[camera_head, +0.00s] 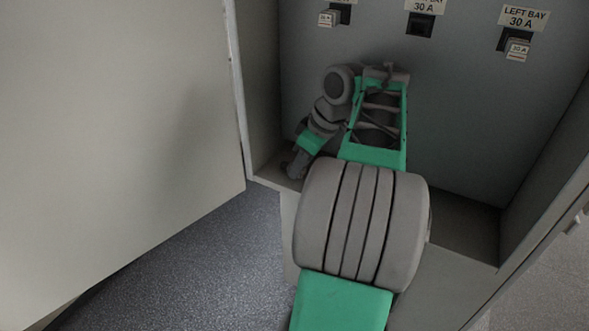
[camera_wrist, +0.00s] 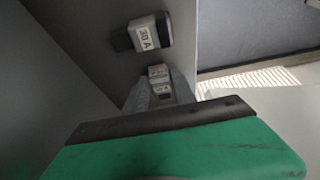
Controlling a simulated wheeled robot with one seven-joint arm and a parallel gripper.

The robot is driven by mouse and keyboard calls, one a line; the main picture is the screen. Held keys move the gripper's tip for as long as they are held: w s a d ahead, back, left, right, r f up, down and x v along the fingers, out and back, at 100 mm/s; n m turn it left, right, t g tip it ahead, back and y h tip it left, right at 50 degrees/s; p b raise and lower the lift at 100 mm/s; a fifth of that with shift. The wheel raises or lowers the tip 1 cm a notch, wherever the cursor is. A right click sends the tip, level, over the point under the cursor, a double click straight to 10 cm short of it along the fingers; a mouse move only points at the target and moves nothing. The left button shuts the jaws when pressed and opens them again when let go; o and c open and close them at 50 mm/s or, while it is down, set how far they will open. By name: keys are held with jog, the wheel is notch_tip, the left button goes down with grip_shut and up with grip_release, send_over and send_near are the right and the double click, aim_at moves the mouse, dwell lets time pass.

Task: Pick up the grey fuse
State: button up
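In the wrist view, a small light grey fuse (camera_wrist: 159,74) with pale labels sits between the two grey fingers of my gripper (camera_wrist: 161,88). The fingers lie close against its sides and look shut on it. In the head view my gripper (camera_head: 294,167) points down by the left side of the cabinet floor, and I cannot make out a fuse there.
The cabinet back wall (camera_head: 440,120) carries a left socket with a fuse (camera_head: 327,19), an empty middle socket (camera_head: 420,25) and a right socket with a fuse (camera_head: 517,49). An open door (camera_head: 120,130) stands at left. The shelf (camera_head: 462,225) is bare at right.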

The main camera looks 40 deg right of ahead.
grip_shut()
jog(key=shift+r, duration=0.1)
jog(key=shift+r, duration=0.25)
notch_tip(320, 180, up, 4)
jog(key=shift+s+f+p, duration=0.1)
jog(key=shift+f+p, duration=0.15)
jog(key=shift+p, duration=0.65)
jog(key=s+a+r+p, duration=0.4)
jog(key=s+r+p, duration=0.2)
jog(key=s, duration=0.7)
notch_tip(320, 180, up, 3)
jog(key=shift+a+f+p, duration=0.1)
jog(key=shift+a+p, duration=0.1)
jog(key=shift+p, duration=0.2)
jog(key=shift+s, duration=0.1)
